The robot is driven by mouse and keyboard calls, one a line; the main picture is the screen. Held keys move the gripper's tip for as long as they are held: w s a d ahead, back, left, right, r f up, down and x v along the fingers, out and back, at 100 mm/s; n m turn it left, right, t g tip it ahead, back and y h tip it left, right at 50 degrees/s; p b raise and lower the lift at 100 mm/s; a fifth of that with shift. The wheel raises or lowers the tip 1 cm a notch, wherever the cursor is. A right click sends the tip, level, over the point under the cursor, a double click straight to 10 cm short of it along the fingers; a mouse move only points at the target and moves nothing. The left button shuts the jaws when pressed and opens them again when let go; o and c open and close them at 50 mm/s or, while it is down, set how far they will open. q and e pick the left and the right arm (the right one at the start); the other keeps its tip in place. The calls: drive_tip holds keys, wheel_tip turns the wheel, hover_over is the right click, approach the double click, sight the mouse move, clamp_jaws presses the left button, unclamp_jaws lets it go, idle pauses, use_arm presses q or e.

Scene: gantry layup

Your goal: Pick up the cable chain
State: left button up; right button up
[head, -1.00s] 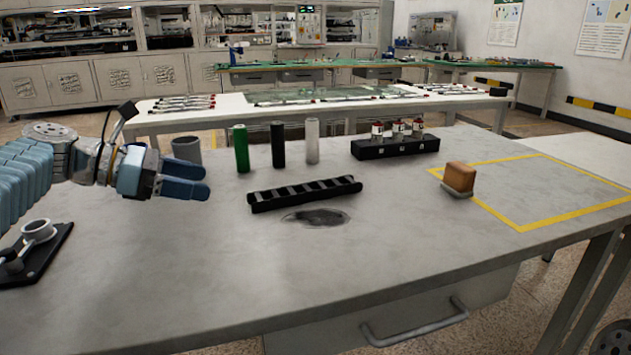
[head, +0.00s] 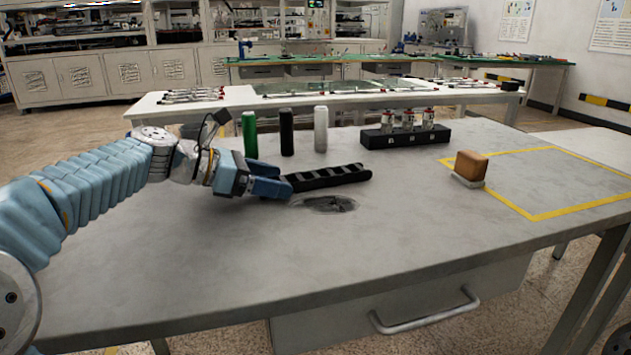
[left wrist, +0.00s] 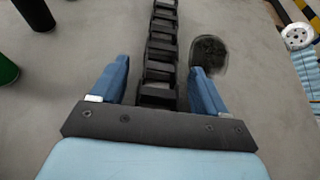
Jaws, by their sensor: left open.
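The black cable chain (head: 330,177) lies flat on the grey table, beside a dark round patch. My left gripper (head: 276,178) is at its left end, with blue fingers low near the table. In the left wrist view the chain (left wrist: 162,50) runs up the picture between the two open fingers of the left gripper (left wrist: 160,80). Gaps show on both sides, so neither finger seems to touch it. My right gripper is in neither view.
Green (head: 249,134), black (head: 286,132) and white (head: 321,129) cylinders stand behind the chain. A black rack (head: 405,136) holds small bottles. A brown block (head: 471,166) sits by the yellow outline (head: 535,215). The dark patch (head: 329,204) is just in front. The table's front is clear.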

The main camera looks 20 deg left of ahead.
use_arm(q)
drive_tip(key=c, duration=1.1)
drive_tip(key=shift+c, duration=0.2)
